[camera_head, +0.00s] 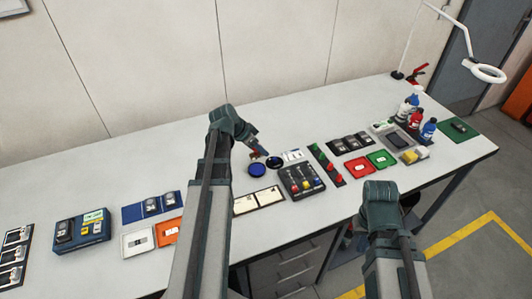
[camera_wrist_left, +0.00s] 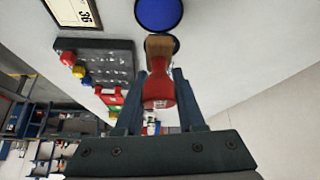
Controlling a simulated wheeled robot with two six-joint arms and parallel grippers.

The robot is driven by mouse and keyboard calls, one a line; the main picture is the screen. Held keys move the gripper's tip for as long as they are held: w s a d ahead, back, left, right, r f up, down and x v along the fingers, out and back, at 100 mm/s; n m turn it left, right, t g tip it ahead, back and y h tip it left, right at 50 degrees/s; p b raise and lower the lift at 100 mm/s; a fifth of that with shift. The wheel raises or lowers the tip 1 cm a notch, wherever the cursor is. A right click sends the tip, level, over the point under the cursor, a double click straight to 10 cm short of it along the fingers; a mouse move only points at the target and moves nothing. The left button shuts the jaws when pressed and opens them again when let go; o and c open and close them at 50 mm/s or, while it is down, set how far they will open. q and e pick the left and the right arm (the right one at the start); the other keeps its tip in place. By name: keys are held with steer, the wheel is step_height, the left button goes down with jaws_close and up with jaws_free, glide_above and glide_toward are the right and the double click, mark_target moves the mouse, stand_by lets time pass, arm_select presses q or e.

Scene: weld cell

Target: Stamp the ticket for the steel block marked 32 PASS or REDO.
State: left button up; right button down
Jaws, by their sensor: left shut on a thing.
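My left gripper (camera_head: 258,152) is shut on a stamp with a red handle (camera_wrist_left: 158,92) and a wooden foot (camera_wrist_left: 159,46). The stamp hangs by the dark round pad (camera_head: 275,163); I cannot tell whether it touches. A blue round pad (camera_head: 257,170) lies beside it, also in the left wrist view (camera_wrist_left: 158,14). I cannot tell which steel block is marked 32. My right gripper (camera_head: 358,232) is low at the front edge, its fingers mostly hidden.
A dark rack (camera_head: 301,180) with colored knobs stands right of the tickets. Red (camera_head: 358,168) and green (camera_head: 382,160) trays lie further right. A blue tray (camera_head: 151,208) with dark blocks and a blue device (camera_head: 82,232) with a lit display stand left. Bottles (camera_head: 412,103) stand far right.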

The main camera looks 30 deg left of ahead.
arm_select(q)
steer(key=shift+w, duration=0.15)
steer(key=shift+f, duration=0.15)
step_height(320, 180, down, 6)
steer(key=b, duration=0.6)
steer(key=shift+f+b, duration=0.35)
steer(key=shift+b, duration=0.2)
stand_by(2.0)
steer(key=shift+r, duration=0.1)
step_height(320, 180, up, 7)
steer(key=p, duration=0.7)
